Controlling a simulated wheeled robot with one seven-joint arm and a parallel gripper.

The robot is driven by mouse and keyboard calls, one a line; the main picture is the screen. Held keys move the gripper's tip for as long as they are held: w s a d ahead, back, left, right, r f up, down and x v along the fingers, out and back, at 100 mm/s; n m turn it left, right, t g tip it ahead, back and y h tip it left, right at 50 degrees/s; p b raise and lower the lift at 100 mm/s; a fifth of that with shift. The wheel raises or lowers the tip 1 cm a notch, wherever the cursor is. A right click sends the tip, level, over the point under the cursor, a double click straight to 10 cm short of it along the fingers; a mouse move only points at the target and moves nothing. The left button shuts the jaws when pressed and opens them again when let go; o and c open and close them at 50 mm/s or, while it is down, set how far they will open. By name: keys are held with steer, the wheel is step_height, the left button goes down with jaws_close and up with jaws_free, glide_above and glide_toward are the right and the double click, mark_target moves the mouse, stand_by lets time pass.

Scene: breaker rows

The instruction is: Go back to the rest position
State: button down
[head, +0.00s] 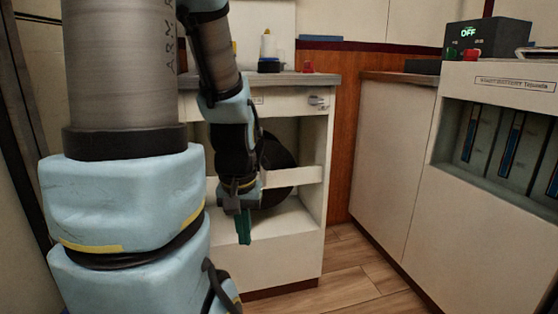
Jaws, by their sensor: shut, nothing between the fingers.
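My gripper (243,228) hangs at the end of my arm, pointing down, left of the middle in the head view. Its fingers are green and shut, with nothing visible between them. It is in front of the open shelf of a cream cabinet (270,262). I cannot tell how far the gripper is from the cabinet. My own arm links fill the left of the view and hide part of the cabinet.
A panel (497,150) with several dark slots with blue strips is at the right. A black box (487,35) reading "OFF" sits above it. A bottle (268,48) and a red item (307,67) stand on the cabinet's counter. The wooden floor (357,270) is clear.

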step_height(320, 180, up, 38)
steer(key=p, duration=3.6)
steer(key=shift+w+d, duration=0.25)
steer(key=shift+w, duration=0.15)
steer(key=c, duration=1.6)
jaws_free()
